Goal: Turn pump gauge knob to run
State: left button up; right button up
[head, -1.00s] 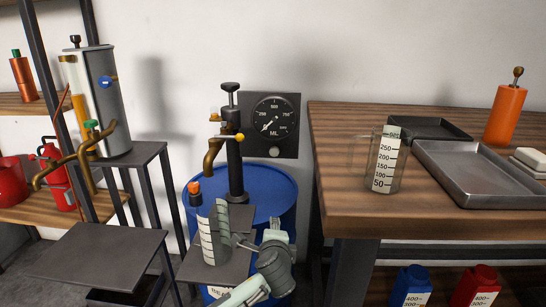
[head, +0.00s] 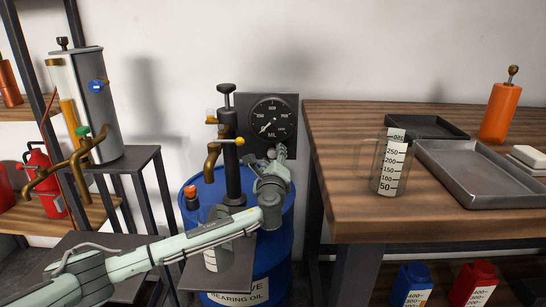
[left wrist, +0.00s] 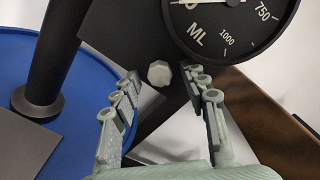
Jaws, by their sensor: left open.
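The pump gauge (head: 271,118) is a round black dial marked ML on a dark square panel behind the blue drum. Its knob (left wrist: 159,74) is small, pale and many-sided, below the dial in the left wrist view. My left gripper (left wrist: 160,80) is open, with one finger on each side of the knob and visible gaps between. In the head view the left gripper (head: 276,153) is at the panel's lower edge and covers the knob's place. Whether the fingertips reach past the knob's face cannot be told. My right gripper is not in view.
The blue drum (head: 285,215) carries a black hand pump (head: 232,160) with a brass spout, left of my gripper. A clear measuring jug below is partly behind my arm. The wooden bench (head: 340,205) on the right holds another jug (head: 391,168) and trays.

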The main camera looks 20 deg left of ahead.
pick_arm(q)
jog(key=shift+w+a, duration=0.1)
jog(key=shift+w, duration=0.15)
grip_shut()
